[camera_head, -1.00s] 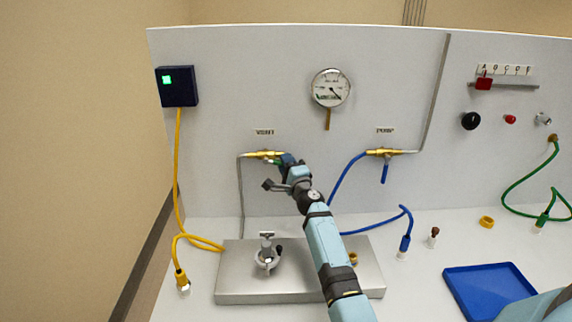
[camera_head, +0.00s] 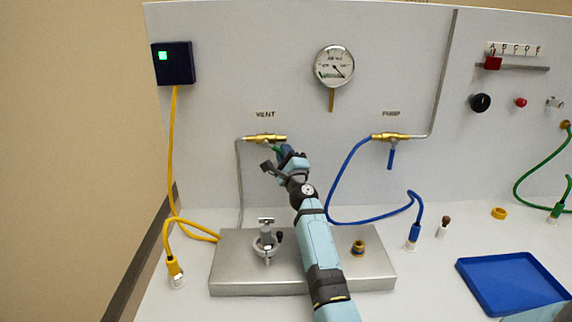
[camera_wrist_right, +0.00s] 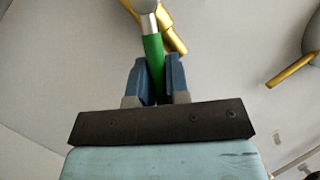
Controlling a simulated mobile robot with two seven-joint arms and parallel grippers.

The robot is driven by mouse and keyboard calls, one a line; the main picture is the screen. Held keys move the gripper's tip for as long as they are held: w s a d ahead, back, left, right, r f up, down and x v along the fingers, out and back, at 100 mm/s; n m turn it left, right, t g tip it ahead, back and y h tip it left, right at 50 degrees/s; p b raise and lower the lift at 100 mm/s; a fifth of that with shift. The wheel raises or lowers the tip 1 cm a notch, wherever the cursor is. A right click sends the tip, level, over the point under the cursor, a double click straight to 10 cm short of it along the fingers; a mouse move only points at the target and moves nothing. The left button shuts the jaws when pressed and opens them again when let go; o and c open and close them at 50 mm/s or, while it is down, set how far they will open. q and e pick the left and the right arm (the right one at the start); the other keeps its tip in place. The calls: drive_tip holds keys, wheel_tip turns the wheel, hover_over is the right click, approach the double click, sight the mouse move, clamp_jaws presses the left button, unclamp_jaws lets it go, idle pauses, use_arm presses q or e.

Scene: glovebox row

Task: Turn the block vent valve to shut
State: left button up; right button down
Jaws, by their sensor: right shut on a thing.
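The brass vent valve (camera_head: 262,138) sits on the grey panel under the VENT label (camera_head: 265,114). Its green handle (camera_head: 275,148) slants down to the right from the valve body, at an angle to the brass pipe. My right gripper (camera_head: 283,151) is at the handle. In the right wrist view, the blue fingers (camera_wrist_right: 156,78) are shut on the green handle (camera_wrist_right: 153,52), whose silver end is near the brass body (camera_wrist_right: 172,35). In the head view my gripper and wrist hide part of the handle. My left gripper is not in view.
To the right are the pump valve (camera_head: 390,136) with its blue handle hanging down and a blue hose (camera_head: 345,172). A gauge (camera_head: 334,66) is above. Below, a metal block (camera_head: 225,275) carries a clamp-like fitting (camera_head: 267,242). A blue tray (camera_head: 470,275) lies at right.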

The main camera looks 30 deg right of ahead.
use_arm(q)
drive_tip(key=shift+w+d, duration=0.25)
use_arm(e)
drive_tip(key=shift+a+f+m, duration=0.1)
drive_tip(key=shift+m, duration=0.2)
drive_tip(key=c, duration=1.1)
unclamp_jaws()
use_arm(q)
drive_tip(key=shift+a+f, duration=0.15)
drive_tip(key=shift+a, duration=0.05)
